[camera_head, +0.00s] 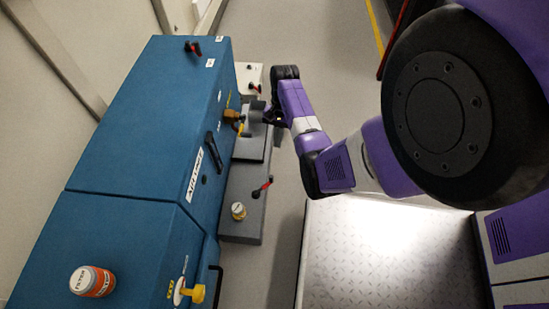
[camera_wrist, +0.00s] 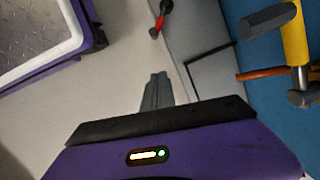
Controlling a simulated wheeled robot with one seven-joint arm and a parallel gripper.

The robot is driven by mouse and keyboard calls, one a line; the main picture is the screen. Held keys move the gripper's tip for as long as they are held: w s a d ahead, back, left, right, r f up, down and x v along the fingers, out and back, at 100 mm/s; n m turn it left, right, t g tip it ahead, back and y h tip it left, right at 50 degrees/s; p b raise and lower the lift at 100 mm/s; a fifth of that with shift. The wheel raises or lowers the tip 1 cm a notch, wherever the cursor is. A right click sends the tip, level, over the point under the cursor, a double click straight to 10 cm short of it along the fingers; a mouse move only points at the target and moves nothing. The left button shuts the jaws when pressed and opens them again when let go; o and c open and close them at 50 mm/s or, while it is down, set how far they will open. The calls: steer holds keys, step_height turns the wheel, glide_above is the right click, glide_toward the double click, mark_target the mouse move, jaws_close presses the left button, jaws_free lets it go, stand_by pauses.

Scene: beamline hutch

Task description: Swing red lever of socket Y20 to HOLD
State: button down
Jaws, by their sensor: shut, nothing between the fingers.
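Several red levers show in the head view. One (camera_head: 262,187) is on a grey block low beside the blue cabinet, one (camera_head: 254,87) is at the far white box, and one (camera_head: 193,47) is on the cabinet top. I cannot read Y20 or HOLD on any of them. My gripper (camera_head: 272,117) is beside the cabinet's right face, near a brass and yellow fitting (camera_head: 233,116). In the wrist view my gripper's fingers (camera_wrist: 157,78) are together and empty. A red lever with black ends (camera_wrist: 158,22) lies beyond the tips, apart from them.
The blue cabinet (camera_head: 140,120) fills the left, with an orange-labelled can (camera_head: 92,281) on it and a yellow handle (camera_head: 190,293) at its lower right. In the wrist view a yellow handle (camera_wrist: 293,40) is close on the right. Open floor (camera_head: 330,60) lies to the right of my gripper.

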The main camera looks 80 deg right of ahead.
steer(key=a+f+b, duration=0.6)
steer(key=f, duration=0.3)
steer(key=shift+w+a+f+b, duration=0.15)
steer(key=shift+w+b, duration=0.2)
steer(key=shift+a+p, duration=0.1)
steer(key=shift+p, duration=0.25)
